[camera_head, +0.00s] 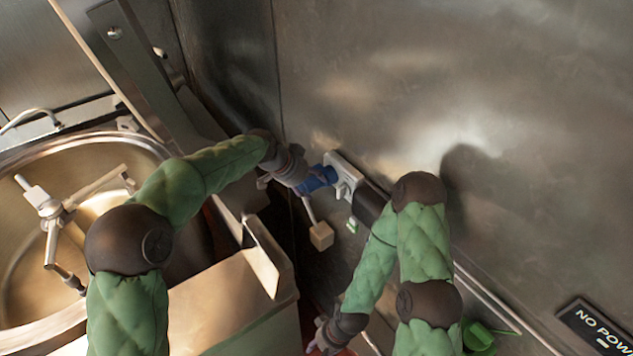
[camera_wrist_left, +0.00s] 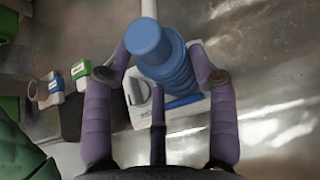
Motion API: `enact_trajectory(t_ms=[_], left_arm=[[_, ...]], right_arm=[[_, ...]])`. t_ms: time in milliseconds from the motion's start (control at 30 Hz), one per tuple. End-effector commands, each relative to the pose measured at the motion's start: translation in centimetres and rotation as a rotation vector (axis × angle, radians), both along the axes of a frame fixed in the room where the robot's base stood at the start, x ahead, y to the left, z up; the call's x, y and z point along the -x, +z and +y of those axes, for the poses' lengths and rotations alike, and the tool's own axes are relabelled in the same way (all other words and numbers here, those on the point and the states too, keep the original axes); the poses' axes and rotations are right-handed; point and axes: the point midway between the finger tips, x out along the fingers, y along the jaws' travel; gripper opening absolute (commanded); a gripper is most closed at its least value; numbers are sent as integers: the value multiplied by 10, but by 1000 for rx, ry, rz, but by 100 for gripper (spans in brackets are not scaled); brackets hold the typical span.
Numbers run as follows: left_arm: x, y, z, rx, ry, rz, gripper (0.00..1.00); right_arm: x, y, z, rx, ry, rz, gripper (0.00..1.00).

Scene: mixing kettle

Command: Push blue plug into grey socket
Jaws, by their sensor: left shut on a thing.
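The blue plug (camera_head: 316,180) is held by my left gripper (camera_head: 297,178) beside the wall. It also shows large in the left wrist view (camera_wrist_left: 158,55), between the purple fingers of the left gripper (camera_wrist_left: 161,62). The grey socket (camera_head: 344,174) is a light box on the metal wall, just right of the plug. In the left wrist view the socket (camera_wrist_left: 187,116) lies behind the plug, with a round knob on it. The plug's far end meets or nearly meets the socket; its depth is hidden. My right gripper (camera_head: 324,337) is low in the head view, partly hidden, its fingers unclear.
A large mixing kettle (camera_head: 98,143) with a stirrer stands at the left, with its metal housing (camera_head: 232,304) near the left arm. A small wooden-looking block (camera_head: 321,236) hangs below the plug. A "NO POWER" sign (camera_head: 596,326) is at lower right. The upper wall (camera_head: 500,80) is clear.

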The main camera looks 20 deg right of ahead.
Motion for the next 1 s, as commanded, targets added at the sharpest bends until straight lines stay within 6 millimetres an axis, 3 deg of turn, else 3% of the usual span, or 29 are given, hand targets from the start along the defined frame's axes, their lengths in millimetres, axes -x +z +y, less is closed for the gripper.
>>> enact_trajectory(t_ms=[267,333,400,1000], left_arm=[[0,-6,8,-7,5,5,24],[1,-7,12,-7,4,6,18],[3,-7,15,-9,4,8,4],[14,-5,42,-5,1,6,4]], right_arm=[[0,-3,0,0,0,0,40],[0,-5,0,0,0,0,40],[0,-8,0,0,0,0,40],[0,-26,0,0,0,0,40]])
